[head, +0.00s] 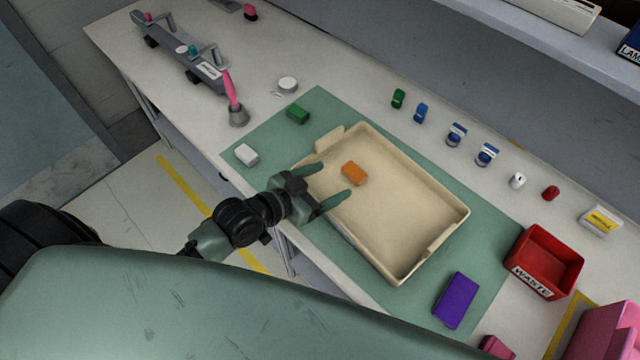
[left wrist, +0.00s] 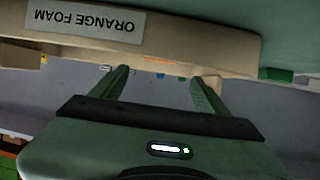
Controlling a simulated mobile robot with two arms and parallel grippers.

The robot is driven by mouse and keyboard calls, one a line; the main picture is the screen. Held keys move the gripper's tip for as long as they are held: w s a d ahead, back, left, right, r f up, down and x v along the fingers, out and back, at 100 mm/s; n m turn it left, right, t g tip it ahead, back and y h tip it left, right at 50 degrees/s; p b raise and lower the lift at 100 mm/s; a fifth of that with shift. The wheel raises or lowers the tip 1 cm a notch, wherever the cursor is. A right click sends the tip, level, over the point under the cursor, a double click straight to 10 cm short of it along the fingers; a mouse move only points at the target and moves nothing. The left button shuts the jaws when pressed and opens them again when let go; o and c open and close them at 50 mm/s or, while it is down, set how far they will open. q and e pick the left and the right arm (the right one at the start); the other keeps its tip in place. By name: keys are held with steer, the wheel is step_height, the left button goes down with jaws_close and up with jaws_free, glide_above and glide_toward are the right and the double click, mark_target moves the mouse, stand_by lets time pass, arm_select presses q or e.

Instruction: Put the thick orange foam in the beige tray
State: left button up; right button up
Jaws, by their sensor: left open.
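The orange foam block (head: 354,173) is inside the beige tray (head: 439,249), near its upper-left end, and appears to rest on the floor. My left gripper (head: 336,180) is open and empty at the tray's near left edge. Its fingers point toward the foam, which lies just beyond the fingertips, apart from them. In the left wrist view, the two spread fingers (left wrist: 160,80) show below the tray wall (left wrist: 205,40), which bears an upside-down "ORANGE FOAM" label. A thin orange strip (left wrist: 160,59) shows between the fingers. My right gripper is not in view.
The tray stands on a green mat (head: 255,130). A green block (head: 298,113), a white block (head: 246,154) and a purple block (head: 456,300) lie around it. A red waste bin (head: 543,262) stands at right. Several small items line the back.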

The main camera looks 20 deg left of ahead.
arm_select(q)
steer(key=shift+v, duration=1.2)
